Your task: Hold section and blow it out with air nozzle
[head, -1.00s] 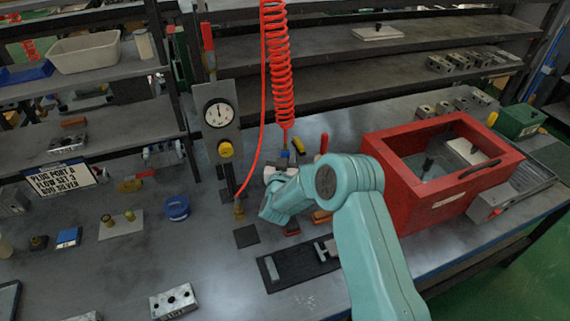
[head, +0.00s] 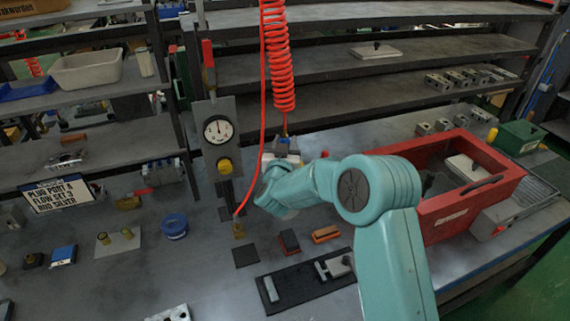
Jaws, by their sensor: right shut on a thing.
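The red coiled air hose (head: 278,60) hangs from above, and its lower end meets my right gripper (head: 283,150). The gripper appears shut on the air nozzle (head: 284,132), which is mostly hidden by the jaws. My teal right arm comes in from the lower right and covers part of the bench. A metal block with holes (head: 178,314), perhaps a valve section, is cut off at the bottom edge. My left gripper is not in view.
A red open-topped box (head: 450,215) with a dark handle stands at right. A black fixture plate (head: 300,284), an orange block (head: 326,234) and a blue ring (head: 174,226) lie on the bench.

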